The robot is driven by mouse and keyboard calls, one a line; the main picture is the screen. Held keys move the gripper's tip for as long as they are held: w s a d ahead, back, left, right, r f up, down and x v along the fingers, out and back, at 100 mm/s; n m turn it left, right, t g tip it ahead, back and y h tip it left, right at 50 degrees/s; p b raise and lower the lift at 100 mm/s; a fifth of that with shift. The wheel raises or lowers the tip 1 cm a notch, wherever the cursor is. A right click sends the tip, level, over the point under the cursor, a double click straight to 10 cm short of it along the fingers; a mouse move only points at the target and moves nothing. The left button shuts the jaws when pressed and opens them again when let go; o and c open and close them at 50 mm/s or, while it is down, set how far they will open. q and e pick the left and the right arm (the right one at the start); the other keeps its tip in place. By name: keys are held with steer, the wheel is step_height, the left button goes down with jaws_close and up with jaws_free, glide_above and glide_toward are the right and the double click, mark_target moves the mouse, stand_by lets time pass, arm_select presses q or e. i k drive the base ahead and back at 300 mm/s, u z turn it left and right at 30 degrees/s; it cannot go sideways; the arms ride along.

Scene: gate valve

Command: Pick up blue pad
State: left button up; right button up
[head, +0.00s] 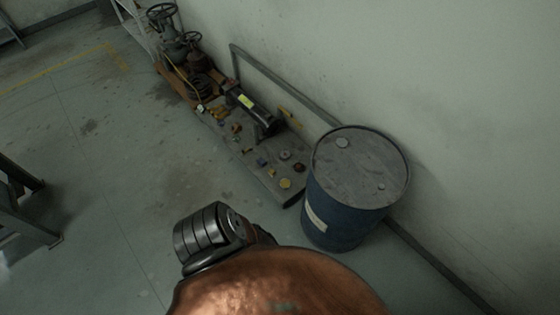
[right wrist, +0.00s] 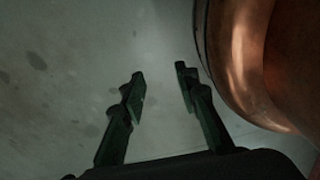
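A small blue item (head: 261,162), which may be the blue pad, lies among several small coloured pieces on a low dark platform (head: 262,184) by the wall in the head view. It is too small to make out its shape. My right gripper (right wrist: 160,83) shows in the right wrist view, with its two dark fingers apart and nothing between them. Bare grey floor is behind the fingers. No blue item shows in that view. My right gripper is not visible in the head view, and my left gripper is in neither view.
A blue drum (head: 345,215) stands right of the platform, close to its near end. A dark machine with a yellow-green label (head: 246,101) sits on the platform. Valves with handwheels (head: 165,22) stand beyond it. The floor (head: 110,185) left of the platform is clear.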

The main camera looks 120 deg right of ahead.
mark_target(261, 161)
steer(key=z, duration=4)
